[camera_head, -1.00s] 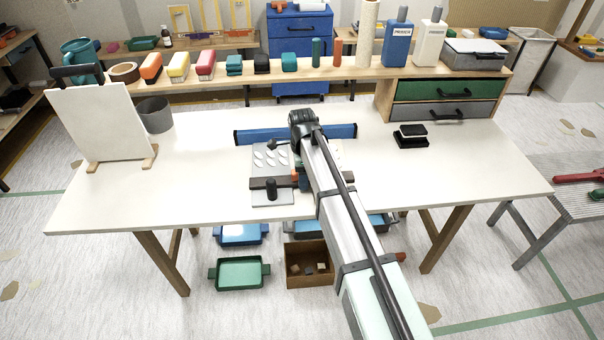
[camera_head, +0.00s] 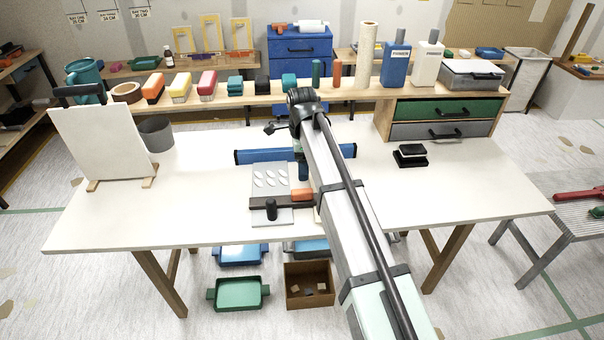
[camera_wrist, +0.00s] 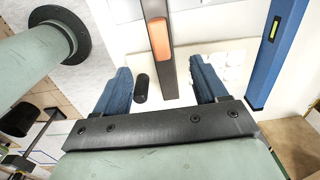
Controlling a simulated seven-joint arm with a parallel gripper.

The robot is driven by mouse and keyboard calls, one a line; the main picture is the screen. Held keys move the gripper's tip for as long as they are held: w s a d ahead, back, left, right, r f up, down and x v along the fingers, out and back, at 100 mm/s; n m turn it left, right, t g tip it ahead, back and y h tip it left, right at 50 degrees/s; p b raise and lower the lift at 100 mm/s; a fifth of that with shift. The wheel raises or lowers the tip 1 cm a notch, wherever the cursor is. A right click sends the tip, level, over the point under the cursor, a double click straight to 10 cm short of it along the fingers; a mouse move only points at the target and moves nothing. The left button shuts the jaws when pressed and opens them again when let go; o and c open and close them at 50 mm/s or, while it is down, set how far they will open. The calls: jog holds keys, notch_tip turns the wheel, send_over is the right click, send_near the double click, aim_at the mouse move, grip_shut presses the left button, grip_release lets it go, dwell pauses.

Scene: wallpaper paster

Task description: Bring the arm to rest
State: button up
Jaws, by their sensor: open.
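My gripper (camera_wrist: 163,84) is open in the wrist view, with its two blue fingers apart and nothing held between them. In the head view my arm reaches over the front of the table, and only part of the gripper (camera_head: 302,168) shows beside it. It is above the grey plate (camera_head: 272,217) with white ovals. A dark bar (camera_head: 266,202) with an orange block (camera_head: 302,194) and a black knob (camera_head: 271,209) lies across the plate. The dark bar also shows beyond the fingers in the wrist view (camera_wrist: 158,75).
A long blue bar (camera_head: 262,155) lies behind the plate. A white board (camera_head: 100,143) and grey cup (camera_head: 156,134) stand at left. A black pad (camera_head: 410,161) and drawers (camera_head: 445,111) are at right. The shelf holds several blocks and bottles. The table's left front is clear.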

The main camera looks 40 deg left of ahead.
jog(key=shift+r, duration=0.45)
dwell(0.3)
